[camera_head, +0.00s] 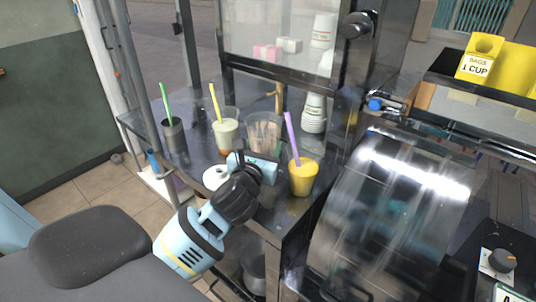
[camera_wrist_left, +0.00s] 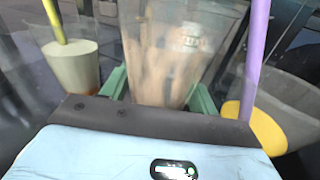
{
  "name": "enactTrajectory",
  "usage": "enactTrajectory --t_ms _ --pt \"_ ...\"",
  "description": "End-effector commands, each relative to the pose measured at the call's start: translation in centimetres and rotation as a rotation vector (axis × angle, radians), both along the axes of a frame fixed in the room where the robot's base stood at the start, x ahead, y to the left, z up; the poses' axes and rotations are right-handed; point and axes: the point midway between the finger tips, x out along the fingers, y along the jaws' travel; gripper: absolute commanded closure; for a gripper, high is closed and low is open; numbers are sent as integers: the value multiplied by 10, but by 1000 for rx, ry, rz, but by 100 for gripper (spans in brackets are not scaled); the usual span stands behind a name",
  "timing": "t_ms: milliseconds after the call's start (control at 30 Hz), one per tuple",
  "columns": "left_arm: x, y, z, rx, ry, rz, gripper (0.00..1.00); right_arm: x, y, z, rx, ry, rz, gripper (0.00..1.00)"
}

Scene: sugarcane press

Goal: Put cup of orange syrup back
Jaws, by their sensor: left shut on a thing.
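My left gripper (camera_head: 254,164) reaches over the counter and is shut on a clear cup (camera_head: 264,133) with brownish, streaky contents. In the left wrist view the same clear cup (camera_wrist_left: 168,48) stands upright between the two green fingers. A yellow-orange cup (camera_head: 303,178) with a purple straw stands right of my gripper, outside the fingers; part of it shows in the left wrist view (camera_wrist_left: 260,128). A cup with a pale drink, an orange-brown bottom and a yellow straw (camera_head: 226,136) stands to the left. My right gripper is not in view.
A dark metal cup (camera_head: 174,135) with a green straw stands at the counter's left. A white round item (camera_head: 215,177) lies near the front edge. A white bottle (camera_head: 314,114) stands behind. The large shiny metal press housing (camera_head: 385,215) blocks the right side.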

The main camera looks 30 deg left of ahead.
Motion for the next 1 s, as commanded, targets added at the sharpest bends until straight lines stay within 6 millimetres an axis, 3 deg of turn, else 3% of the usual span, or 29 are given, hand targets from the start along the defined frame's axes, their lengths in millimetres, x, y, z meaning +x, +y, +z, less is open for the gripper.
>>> enactTrajectory --t_ms 200,433,700,1000 --pt "20 0 -3 0 1 0 63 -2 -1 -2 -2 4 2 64" --pt "21 -1 -8 -1 3 0 63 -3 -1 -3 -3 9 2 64" --pt "20 -1 -40 -2 5 -1 63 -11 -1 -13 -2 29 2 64" --pt "20 -1 -39 -1 1 0 63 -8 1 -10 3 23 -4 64"
